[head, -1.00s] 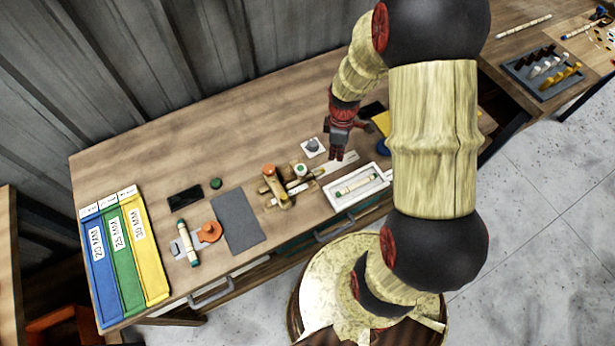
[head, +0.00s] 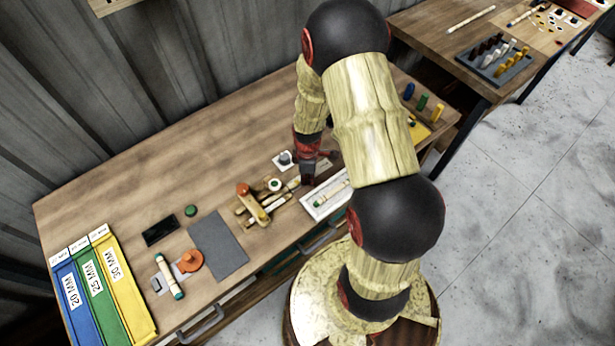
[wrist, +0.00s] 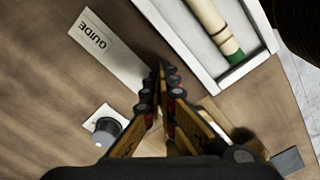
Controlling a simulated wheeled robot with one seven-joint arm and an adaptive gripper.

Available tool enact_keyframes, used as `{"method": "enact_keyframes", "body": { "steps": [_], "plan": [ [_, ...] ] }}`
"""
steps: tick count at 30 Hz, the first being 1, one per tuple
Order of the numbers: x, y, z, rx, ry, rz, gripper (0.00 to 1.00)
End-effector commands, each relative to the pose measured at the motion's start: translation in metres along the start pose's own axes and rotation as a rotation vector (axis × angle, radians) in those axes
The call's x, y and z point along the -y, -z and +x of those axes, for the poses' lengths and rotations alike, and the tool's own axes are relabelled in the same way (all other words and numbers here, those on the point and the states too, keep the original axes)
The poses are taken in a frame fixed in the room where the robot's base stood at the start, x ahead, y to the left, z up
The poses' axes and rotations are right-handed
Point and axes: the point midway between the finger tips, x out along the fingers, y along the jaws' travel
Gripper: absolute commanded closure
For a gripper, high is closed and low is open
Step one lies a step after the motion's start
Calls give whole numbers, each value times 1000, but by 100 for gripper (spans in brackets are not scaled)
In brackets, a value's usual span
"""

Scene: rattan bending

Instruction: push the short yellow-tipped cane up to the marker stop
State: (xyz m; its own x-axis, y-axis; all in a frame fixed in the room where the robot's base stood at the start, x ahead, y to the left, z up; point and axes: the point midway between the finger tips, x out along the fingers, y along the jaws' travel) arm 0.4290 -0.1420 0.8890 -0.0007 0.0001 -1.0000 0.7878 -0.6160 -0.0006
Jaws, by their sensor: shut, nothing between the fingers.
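My gripper (head: 308,178) points down over the bench, just left of the white tray, with its fingers together and empty. In the wrist view the gripper (wrist: 161,72) has its fingertips beside the end of the white GUIDE strip (wrist: 98,42). A short pale cane (head: 292,184) lies just left of the gripper in the head view, in line with the wooden jig (head: 255,208). Its tip colour is too small to tell, and I cannot tell whether the fingers touch it. I cannot pick out the marker stop for certain.
The white tray (head: 309,206) holds a green-tipped cane (wrist: 208,22). A grey knob on a white card (head: 284,160) stands behind the gripper. The bench's back left is clear.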

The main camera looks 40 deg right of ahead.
Motion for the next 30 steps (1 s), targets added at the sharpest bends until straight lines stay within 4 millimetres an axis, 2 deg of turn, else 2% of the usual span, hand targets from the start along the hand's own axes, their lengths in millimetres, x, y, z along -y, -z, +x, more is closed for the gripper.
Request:
{"method": "enact_keyframes", "body": {
  "steps": [6,12,22,26,30],
  "plan": [
    [0,1,0,0,0,-1,100],
    [0,16,0,0,-1,-2,100],
    [0,16,-2,0,-1,0,100],
    [-2,20,-14,-1,-1,-1,100],
    [-5,30,-39,-1,-3,0,100]
  ]
}}
